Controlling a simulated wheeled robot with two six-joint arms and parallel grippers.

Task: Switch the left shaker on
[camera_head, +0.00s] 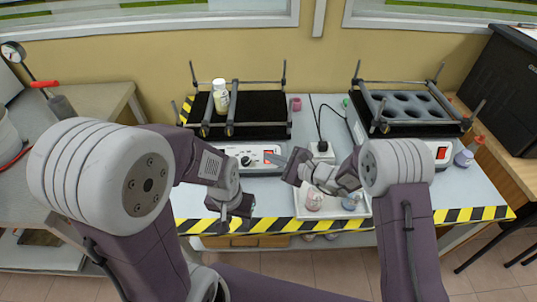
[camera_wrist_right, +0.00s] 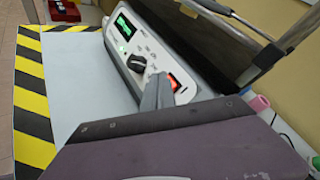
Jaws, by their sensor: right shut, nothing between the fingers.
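The left shaker (camera_head: 255,158) stands on the table's left half, its black platform holding a white bottle (camera_head: 220,98) between bars. Its front panel shows in the right wrist view (camera_wrist_right: 150,48), with a lit green display (camera_wrist_right: 124,26), a black knob (camera_wrist_right: 137,62) and a red switch (camera_wrist_right: 174,82). My right gripper (camera_head: 284,160) is shut and empty, its fingertips close to the red switch; the right wrist view shows the fingers (camera_wrist_right: 160,90) just beside it. I cannot tell whether they touch. My left gripper (camera_head: 232,208) hangs low in front of the shaker, apart from it; its finger opening is unclear.
The right shaker (camera_head: 405,112) with a holed platform stands at the right. A white tray (camera_head: 303,208) with small vessels lies between, partly behind my right arm. A socket box (camera_head: 322,150) sits behind it. Yellow-black tape (camera_head: 475,214) marks the table's front edge.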

